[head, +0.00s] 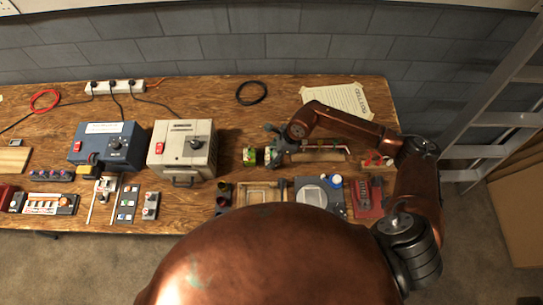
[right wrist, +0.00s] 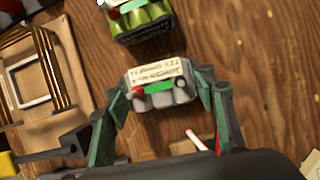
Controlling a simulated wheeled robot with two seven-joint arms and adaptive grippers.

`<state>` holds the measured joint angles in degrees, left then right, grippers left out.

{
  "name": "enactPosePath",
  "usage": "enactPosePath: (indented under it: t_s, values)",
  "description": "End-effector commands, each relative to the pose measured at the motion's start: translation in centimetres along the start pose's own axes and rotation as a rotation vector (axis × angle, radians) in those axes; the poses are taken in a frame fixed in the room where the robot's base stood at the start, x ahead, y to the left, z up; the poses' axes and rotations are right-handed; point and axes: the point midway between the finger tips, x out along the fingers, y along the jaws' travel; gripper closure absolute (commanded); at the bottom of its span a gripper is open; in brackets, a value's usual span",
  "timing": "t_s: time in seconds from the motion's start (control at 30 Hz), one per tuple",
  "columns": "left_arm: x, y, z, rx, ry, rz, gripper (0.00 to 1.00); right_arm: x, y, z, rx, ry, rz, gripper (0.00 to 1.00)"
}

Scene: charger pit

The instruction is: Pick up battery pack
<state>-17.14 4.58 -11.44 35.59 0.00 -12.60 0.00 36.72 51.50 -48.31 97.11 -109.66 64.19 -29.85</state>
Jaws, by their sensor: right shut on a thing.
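A battery pack (right wrist: 160,78) with a white printed label, a green strip and a red terminal sits between the fingers of my right gripper (right wrist: 160,93) in the right wrist view. The gripper is shut on it, one finger at each side. In the head view my right gripper (head: 273,143) reaches in from the right over the bench, partly covering the pack. I cannot tell whether the pack touches the bench. A second, green battery pack (right wrist: 141,20) stands just beyond it; it also shows in the head view (head: 249,157). My left gripper is not in view.
On the wooden bench (head: 225,95), a grey box with a dial (head: 183,150) and a blue box (head: 104,147) stand to the left. A wooden frame (head: 262,193) lies nearer me. A paper sheet (head: 345,99) and a black cable ring (head: 251,93) lie behind.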

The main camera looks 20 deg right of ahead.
Motion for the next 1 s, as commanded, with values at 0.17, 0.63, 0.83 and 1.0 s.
enactPosePath:
  t_s: [0.17,0.63,0.83,1.0]
  values:
    - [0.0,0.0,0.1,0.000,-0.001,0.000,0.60,0.0,0.0,0.0,0.000,0.000,0.000,0.74]
    - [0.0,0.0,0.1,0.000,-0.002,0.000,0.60,-0.2,-0.1,0.1,-0.001,-0.002,-0.002,0.87]
    - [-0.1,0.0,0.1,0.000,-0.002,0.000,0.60,-1.6,-0.1,0.7,-0.002,-0.002,-0.002,0.87]
    - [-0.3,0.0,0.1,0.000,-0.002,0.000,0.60,-4.3,0.8,1.4,-0.004,-0.002,-0.003,0.87]
